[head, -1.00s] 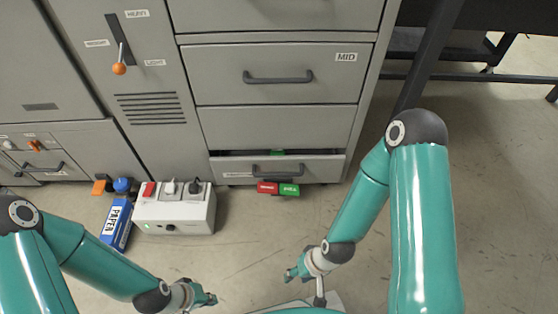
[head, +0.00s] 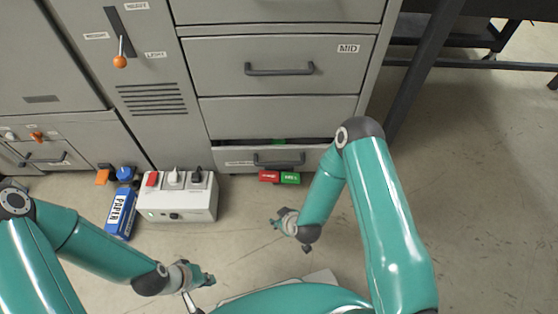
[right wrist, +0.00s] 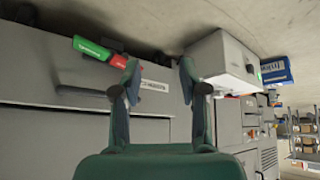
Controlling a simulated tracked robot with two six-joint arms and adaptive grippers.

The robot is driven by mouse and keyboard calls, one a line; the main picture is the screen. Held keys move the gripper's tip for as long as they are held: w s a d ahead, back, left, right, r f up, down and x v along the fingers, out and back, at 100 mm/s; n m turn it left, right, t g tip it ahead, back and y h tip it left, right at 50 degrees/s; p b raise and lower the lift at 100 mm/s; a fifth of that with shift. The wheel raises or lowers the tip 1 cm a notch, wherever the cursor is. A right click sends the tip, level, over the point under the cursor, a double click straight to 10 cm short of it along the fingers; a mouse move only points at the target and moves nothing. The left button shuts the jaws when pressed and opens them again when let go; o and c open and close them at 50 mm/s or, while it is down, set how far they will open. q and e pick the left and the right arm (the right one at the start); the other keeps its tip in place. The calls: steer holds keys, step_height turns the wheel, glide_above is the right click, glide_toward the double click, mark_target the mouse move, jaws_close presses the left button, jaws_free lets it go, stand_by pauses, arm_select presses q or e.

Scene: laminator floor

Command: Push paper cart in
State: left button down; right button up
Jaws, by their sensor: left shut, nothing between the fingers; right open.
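The grey cabinet's bottom drawer (head: 232,156) stands slightly out, with a dark gap along its top edge and a dark handle (head: 280,160). No thing is clearly labelled as a paper cart; a blue box marked PAPER (head: 119,216) lies on the floor at the left. My right gripper (head: 277,222) is open and empty, above the floor in front of the drawer and apart from it. In the right wrist view its fingers (right wrist: 158,82) are spread before a grey labelled front (right wrist: 40,125). My left gripper (head: 208,279) is shut and empty, low over the floor.
A white switch box (head: 180,197) sits on the floor left of the drawer. A dark table leg (head: 425,75) stands at the right. Floor at the right is open.

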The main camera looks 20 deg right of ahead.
steer(key=w+n+t+h+p, duration=0.1)
steer(key=w+n+t, duration=0.1)
steer(key=w+n, duration=0.1)
arm_select(q)
step_height(320, 180, up, 5)
steer(key=p, duration=0.3)
arm_select(e)
steer(key=n+t+h+b, duration=0.5)
steer(key=n+t+b, duration=0.1)
steer(key=n, duration=0.2)
glide_toward(279, 165)
steer(key=x, duration=1)
steer(key=shift+s+f, duration=0.1)
steer(key=shift+f, duration=0.2)
arm_select(q)
step_height(279, 165, down, 6)
steer(key=shift+f, duration=0.25)
arm_select(e)
steer(key=shift+w+d, duration=0.15)
steer(key=shift+w, duration=0.4)
steer(key=shift+s, duration=0.1)
jaws_close()
